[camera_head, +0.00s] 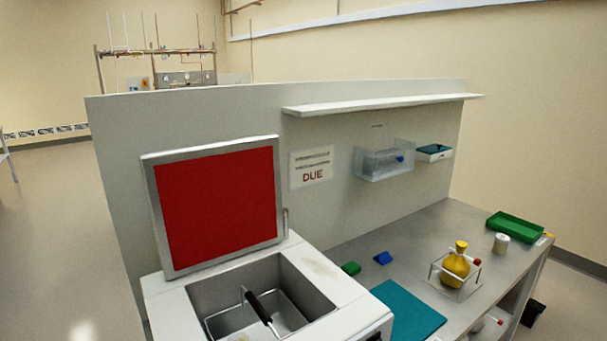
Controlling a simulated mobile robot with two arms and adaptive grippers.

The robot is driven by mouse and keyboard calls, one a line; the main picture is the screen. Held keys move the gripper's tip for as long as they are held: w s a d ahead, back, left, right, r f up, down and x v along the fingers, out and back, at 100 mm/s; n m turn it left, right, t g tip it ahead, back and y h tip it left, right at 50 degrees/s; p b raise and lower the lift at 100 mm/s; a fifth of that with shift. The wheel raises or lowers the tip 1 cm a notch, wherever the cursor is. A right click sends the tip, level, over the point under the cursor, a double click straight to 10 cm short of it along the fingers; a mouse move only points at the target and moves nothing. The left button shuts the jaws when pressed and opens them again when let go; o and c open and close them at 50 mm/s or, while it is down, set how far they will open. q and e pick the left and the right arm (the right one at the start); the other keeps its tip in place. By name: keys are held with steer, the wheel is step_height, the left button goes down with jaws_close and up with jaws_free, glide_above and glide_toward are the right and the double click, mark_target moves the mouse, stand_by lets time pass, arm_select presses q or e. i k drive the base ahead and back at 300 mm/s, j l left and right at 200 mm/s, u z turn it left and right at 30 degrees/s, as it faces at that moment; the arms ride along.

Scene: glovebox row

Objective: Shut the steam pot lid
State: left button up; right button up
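The steam pot (335,283) is a pale box at the lower middle of the head view, cut off by the bottom edge. Its lid (218,205), a red panel in a grey metal frame, stands open and almost upright at the pot's back left. A small handle (285,222) shows at the lid's right edge. The open well holds a wire basket with a black handle grip (259,306). Neither of my grippers is in view.
Right of the pot, a grey bench (418,233) carries a teal mat (408,309), blue and green small blocks, a yellow flask (456,262) in a wire stand, a white jar (501,243) and a green tray (515,227). A partition with a shelf (380,104) stands behind.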

mark_target(210, 205)
steer(key=k, duration=1.05)
steer(key=z, duration=0.4)
steer(key=k+z, duration=0.1)
steer(key=z, duration=0.65)
steer(key=k+l+z, duration=0.1)
steer(key=z, duration=0.3)
steer(key=j+z, duration=0.25)
steer(key=j, duration=0.35)
steer(key=j+z, duration=0.3)
steer(key=j, duration=0.3)
steer(key=k+j+z, duration=0.25)
steer(key=j, duration=0.35)
steer(key=k+j, duration=0.1)
steer(key=j, duration=0.4)
steer(key=k+j, duration=0.1)
steer(key=j, duration=0.45)
steer(key=k+j, duration=0.1)
steer(key=j, duration=0.9)
steer(key=k+j, duration=0.15)
steer(key=j, duration=0.4)
